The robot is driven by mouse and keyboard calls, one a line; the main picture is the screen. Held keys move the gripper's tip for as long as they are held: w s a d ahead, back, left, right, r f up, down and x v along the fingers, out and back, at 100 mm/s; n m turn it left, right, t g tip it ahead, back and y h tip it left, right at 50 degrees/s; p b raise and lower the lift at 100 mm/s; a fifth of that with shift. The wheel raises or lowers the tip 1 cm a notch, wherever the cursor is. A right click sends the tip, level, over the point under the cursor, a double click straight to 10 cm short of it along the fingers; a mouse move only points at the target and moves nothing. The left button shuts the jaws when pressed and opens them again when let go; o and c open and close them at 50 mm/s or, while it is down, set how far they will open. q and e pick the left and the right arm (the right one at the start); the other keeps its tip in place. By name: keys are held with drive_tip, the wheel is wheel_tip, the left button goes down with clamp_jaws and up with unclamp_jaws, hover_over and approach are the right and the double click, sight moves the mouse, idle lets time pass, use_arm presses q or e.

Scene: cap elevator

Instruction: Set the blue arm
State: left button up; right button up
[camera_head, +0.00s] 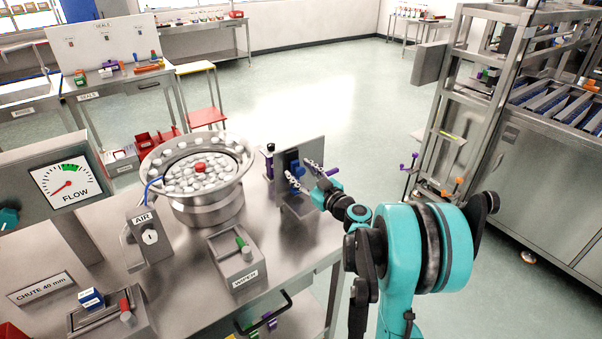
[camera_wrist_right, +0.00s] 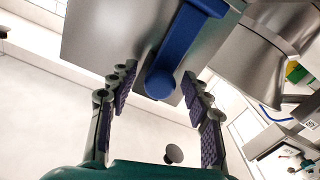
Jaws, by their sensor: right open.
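The blue arm (camera_head: 294,168) is mounted on a grey metal panel (camera_head: 315,150) at the right end of the workbench. In the right wrist view the blue arm (camera_wrist_right: 186,38) runs down from the top edge to a rounded end between my fingers. My right gripper (camera_head: 300,174) is open at the panel; its fingers (camera_wrist_right: 158,86) stand on either side of the rounded end, with gaps visible. I cannot tell how deep the end sits between them. My left gripper is not in view.
A bowl feeder (camera_head: 205,212) full of pale caps, with one red cap, stands left of the panel. A black lever with a purple end (camera_head: 269,165) is close by. The wiper block (camera_head: 236,262) and air box (camera_head: 149,236) stand nearer. Open floor lies right of the bench.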

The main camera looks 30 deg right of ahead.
drive_tip(key=shift+c, duration=0.4)
clamp_jaws()
wheel_tip(320, 180, up, 3)
drive_tip(key=shift+r+p, duration=0.1)
drive_tip(key=shift+p, duration=0.95)
drive_tip(key=shift+d, duration=0.1)
drive_tip(key=shift+o, duration=0.4)
unclamp_jaws()
drive_tip(key=s, duration=1.2)
drive_tip(key=shift+d, duration=0.4)
